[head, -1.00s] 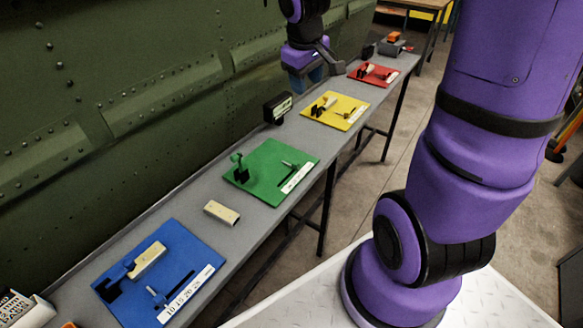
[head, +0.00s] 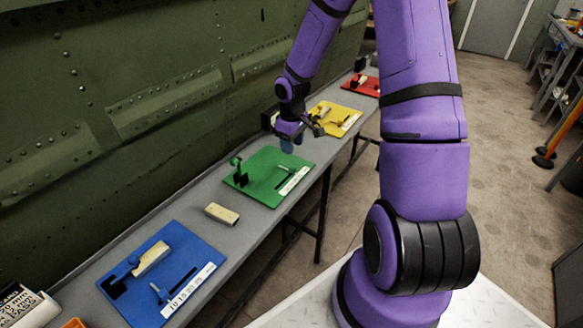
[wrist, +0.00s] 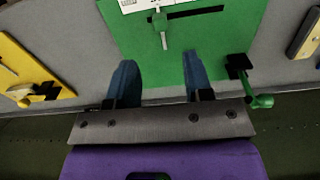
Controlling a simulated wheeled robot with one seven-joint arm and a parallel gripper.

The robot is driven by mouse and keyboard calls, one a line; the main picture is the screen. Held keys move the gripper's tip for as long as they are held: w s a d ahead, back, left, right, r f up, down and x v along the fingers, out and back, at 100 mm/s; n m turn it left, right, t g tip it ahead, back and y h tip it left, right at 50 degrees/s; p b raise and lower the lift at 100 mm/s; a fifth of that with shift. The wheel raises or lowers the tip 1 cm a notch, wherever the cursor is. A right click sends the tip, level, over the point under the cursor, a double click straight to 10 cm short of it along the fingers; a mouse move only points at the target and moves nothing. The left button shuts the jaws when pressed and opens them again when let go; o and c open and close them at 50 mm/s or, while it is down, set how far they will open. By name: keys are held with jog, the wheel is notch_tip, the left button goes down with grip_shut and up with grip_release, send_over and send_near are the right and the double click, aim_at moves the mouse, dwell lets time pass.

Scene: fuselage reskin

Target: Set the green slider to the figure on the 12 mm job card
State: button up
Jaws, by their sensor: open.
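The green board (head: 262,190) lies on the long grey bench. Its green slider (wrist: 161,30) sits at the left end of a dark slot in the wrist view, and also shows small in the head view (head: 287,168). A white scale strip (head: 294,181) runs beside the slot; its figures are too small to read. My gripper (wrist: 160,70) is open and empty, its blue fingers spread above the green board with the slider beyond their tips. In the head view my gripper (head: 291,146) hangs at the board's far end. I cannot make out a readable 12 mm job card.
A green clamp (wrist: 250,85) stands on the board close to the right finger. Blue (head: 190,255), yellow (head: 345,117) and red (head: 362,87) boards share the bench. A tan block (head: 221,213) lies between blue and green. The riveted wall (head: 130,90) borders the bench.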

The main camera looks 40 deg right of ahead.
aim_at(292, 167)
notch_tip(292, 167, down, 9)
jog(key=shift+f, duration=0.2)
jog(key=shift+c, duration=0.5)
